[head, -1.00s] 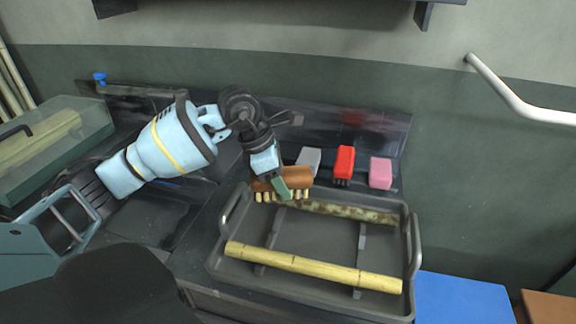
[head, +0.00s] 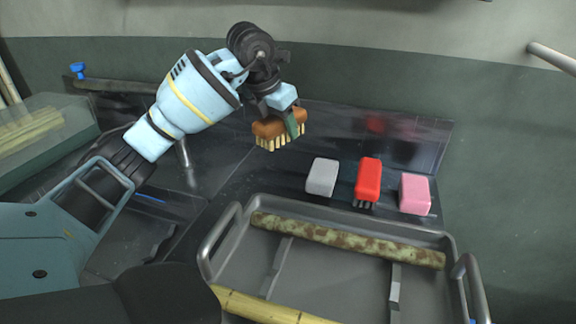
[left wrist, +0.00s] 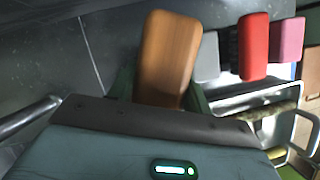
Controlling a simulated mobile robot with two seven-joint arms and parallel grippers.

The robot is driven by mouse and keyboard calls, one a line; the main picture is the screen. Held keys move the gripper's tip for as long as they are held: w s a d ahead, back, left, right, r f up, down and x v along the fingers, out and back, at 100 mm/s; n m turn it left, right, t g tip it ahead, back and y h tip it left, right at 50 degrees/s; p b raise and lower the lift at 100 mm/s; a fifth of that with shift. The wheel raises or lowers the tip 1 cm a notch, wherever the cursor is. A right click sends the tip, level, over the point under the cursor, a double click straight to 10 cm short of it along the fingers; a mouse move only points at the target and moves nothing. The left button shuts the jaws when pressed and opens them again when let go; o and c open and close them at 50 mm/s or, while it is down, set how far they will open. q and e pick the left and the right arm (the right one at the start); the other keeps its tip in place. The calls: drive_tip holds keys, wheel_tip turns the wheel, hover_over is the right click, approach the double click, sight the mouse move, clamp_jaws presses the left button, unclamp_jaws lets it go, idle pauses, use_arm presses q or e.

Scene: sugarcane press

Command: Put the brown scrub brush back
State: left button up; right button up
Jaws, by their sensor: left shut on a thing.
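The brown scrub brush (head: 281,128) has a wooden back and pale bristles pointing down. My left gripper (head: 292,122) is shut on it and holds it up above the dark counter, behind and left of the tray. The brush's brown back also fills the middle of the left wrist view (left wrist: 168,58), between the green fingers. My right gripper is not in view.
On the counter right of the brush stand a grey block (head: 322,177), a red brush (head: 368,179) and a pink block (head: 415,193) in a row. The grey tray (head: 335,272) in front holds a mottled cane (head: 345,238) and a yellow cane (head: 262,306). Counter left of the grey block is clear.

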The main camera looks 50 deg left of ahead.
use_arm(q)
drive_tip(key=shift+w+a+r, duration=0.1)
drive_tip(key=shift+w+a, duration=0.05)
drive_tip(key=shift+a, duration=0.1)
drive_tip(key=shift+f, duration=0.2)
drive_tip(key=shift+f+b, duration=0.95)
drive_tip(key=shift+f, duration=3.8)
drive_tip(key=shift+f, duration=0.55)
drive_tip(key=shift+f, duration=0.1)
